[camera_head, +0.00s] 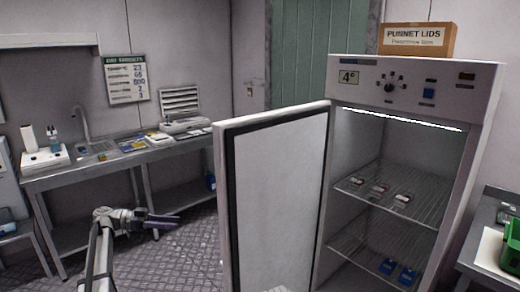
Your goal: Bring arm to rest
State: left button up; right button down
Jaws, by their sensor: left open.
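My left arm comes up from the bottom left, and its gripper (162,219) points right in front of the bench, above the tiled floor. The gripper is open, and I see nothing between its fingers. It is apart from the open fridge door (275,190) to its right. My right arm and gripper are not in view.
The fridge (415,85) stands open, with small items on its upper wire shelf (415,212) and blue ones lower. A steel bench (105,162) with a sink is at left. A green crate (511,250) sits at the right edge. Tiled floor (175,258) shows between bench and door.

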pick_arm(q)
jog(key=s+d+f+n+g+y, duration=0.2)
jog(key=s+d+f+n+y, duration=0.5)
jog(key=s+d+f, duration=0.6)
jog(key=s+d+f+n+y, duration=0.1)
jog(key=s+f+n+y, duration=0.2)
jog(key=s+y, duration=0.35)
jog(key=s+f+n+y, duration=0.3)
jog(key=s+n, duration=0.1)
jog(key=s, duration=0.5)
jog(key=s+d+m, duration=0.4)
jog(key=s+d, duration=0.1)
jog(key=d, duration=0.6)
notch_tip(320, 180, up, 15)
jog(key=p, duration=1.4)
jog(key=shift+w+a+y+p, duration=0.15)
jog(key=shift+w+y+p, duration=0.05)
jog(key=shift+y+p, duration=0.2)
